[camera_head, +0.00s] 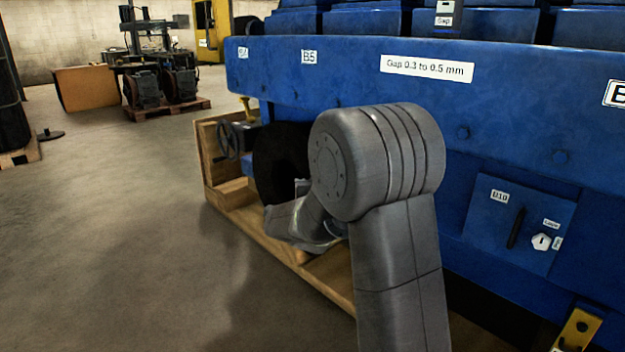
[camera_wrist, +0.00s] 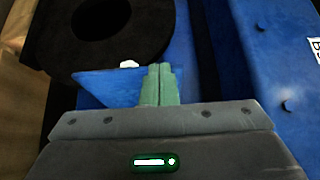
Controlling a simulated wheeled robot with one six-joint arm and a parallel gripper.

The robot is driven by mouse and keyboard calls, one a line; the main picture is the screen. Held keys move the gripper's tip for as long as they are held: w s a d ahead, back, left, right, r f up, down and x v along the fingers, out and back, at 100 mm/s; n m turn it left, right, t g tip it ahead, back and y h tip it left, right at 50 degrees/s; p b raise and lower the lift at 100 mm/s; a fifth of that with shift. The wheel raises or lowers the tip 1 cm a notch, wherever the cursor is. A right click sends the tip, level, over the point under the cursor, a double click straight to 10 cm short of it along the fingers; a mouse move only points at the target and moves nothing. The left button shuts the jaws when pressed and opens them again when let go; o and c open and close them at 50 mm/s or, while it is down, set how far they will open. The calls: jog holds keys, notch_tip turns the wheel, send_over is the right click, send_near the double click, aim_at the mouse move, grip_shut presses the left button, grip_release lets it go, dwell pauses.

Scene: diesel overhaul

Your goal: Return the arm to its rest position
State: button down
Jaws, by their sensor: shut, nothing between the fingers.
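My grey arm rises from the bottom of the head view and bends at a large rounded joint in front of the blue engine (camera_head: 350,65). Its farther links reach down and left, low beside the engine. My gripper (camera_wrist: 160,68) shows in the wrist view with its two green fingers together and nothing between them. In the wrist view the fingers point toward a blue surface (camera_wrist: 100,87) and a black ring-shaped part (camera_wrist: 112,30). I cannot tell whether the fingertips touch the blue surface. In the head view the gripper itself is hidden.
A wooden pallet frame (camera_head: 280,247) runs along the engine's base. A handwheel (camera_head: 228,140) and a black round part (camera_head: 277,160) stand at its left end. A panel labelled B10 (camera_head: 515,222) is on the right. Open concrete floor (camera_head: 120,240) lies to the left.

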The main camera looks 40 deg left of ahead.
jog(key=shift+s, duration=0.45)
